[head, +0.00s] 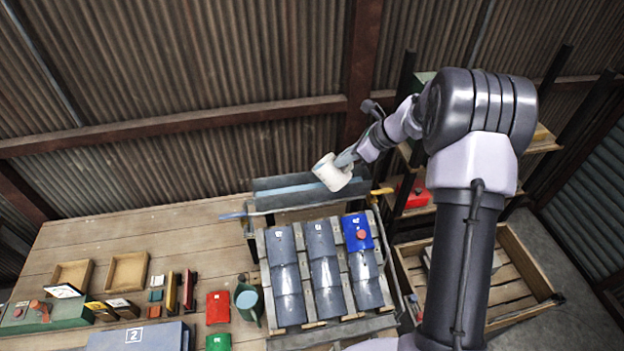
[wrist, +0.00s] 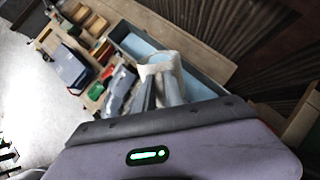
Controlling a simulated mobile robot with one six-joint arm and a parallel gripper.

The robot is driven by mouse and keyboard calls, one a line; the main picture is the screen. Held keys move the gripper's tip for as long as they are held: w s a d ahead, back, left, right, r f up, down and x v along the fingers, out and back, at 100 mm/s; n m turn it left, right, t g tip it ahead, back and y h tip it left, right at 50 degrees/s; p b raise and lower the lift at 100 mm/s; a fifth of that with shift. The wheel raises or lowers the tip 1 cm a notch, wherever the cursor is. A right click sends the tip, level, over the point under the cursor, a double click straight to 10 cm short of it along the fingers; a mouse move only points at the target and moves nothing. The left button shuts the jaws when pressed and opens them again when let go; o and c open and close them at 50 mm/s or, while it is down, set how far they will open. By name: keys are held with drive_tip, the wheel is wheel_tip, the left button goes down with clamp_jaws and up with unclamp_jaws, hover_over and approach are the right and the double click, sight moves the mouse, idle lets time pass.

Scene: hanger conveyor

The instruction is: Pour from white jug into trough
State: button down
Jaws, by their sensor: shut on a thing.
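My gripper (head: 347,158) is shut on the white jug (head: 331,173) and holds it at the back of the workbench. The jug looks tilted in the head view. It overlaps the long grey trough (head: 284,184) in the picture, near the trough's right part; the height between them is hard to judge. In the wrist view the jug (wrist: 158,67) sits between my two fingers (wrist: 168,94), with the trough (wrist: 205,86) behind it. The trough has a light blue inside. I cannot see a stream or what the jug holds.
A corrugated wall (head: 220,50) rises behind. A wooden crate (head: 515,310) is at right.

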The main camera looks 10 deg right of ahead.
sight(332, 158)
drive_tip(key=shift+w+a+r+g+h+p, duration=0.2)
drive_tip(key=shift+w+a+g+h+p, duration=0.45)
drive_tip(key=shift+p, duration=2.9)
drive_tip(key=shift+w+a+g+h+p, duration=0.2)
drive_tip(key=shift+a+g+h+p, duration=0.35)
drive_tip(key=shift+p, duration=0.55)
drive_tip(key=shift+d+f, duration=0.1)
idle(0.4)
drive_tip(key=shift+w+a+f+g+h, duration=0.15)
drive_tip(key=shift+w+a+g+h, duration=0.25)
drive_tip(key=shift+h, duration=0.2)
idle(0.5)
drive_tip(key=shift+w+a+f+g+h, duration=0.2)
drive_tip(key=shift+w+a+g+h, duration=0.1)
drive_tip(key=shift+a+h, duration=0.2)
idle(0.6)
drive_tip(key=shift+w+a+f+g+h, duration=0.25)
drive_tip(key=shift+w+a+g+h, duration=0.15)
drive_tip(key=shift+h, duration=0.1)
